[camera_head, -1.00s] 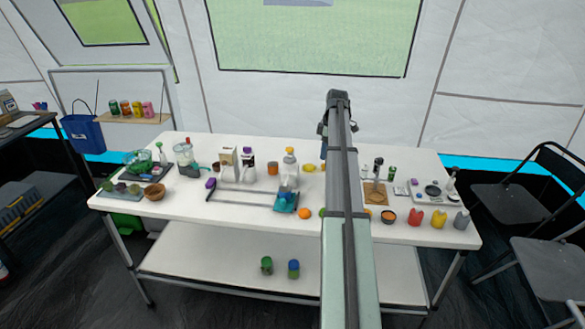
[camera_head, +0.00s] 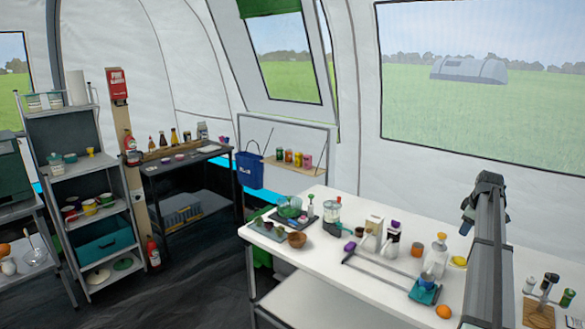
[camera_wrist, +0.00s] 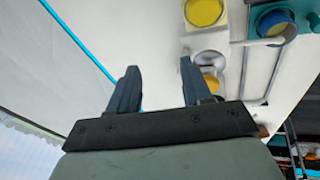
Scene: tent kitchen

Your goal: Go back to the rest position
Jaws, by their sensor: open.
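My gripper (camera_wrist: 158,88) shows in the wrist view with its two dark fingers spread apart and nothing between them. Beyond the fingers the wrist view shows the white table, the tent wall on the left, and a yellow round thing (camera_wrist: 204,12) near the top. In the head view my arm reaches up and away over the right part of the white table (camera_head: 330,262). The gripper's fingers cannot be made out there. I see no object held.
On the table stand a blender (camera_head: 332,215), a wooden bowl (camera_head: 297,239), a teal scale (camera_head: 424,291), an orange (camera_head: 443,311) and several bottles. A black side table (camera_head: 190,170) and a grey shelf unit (camera_head: 85,180) stand at the left. Dark floor lies between them and the table.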

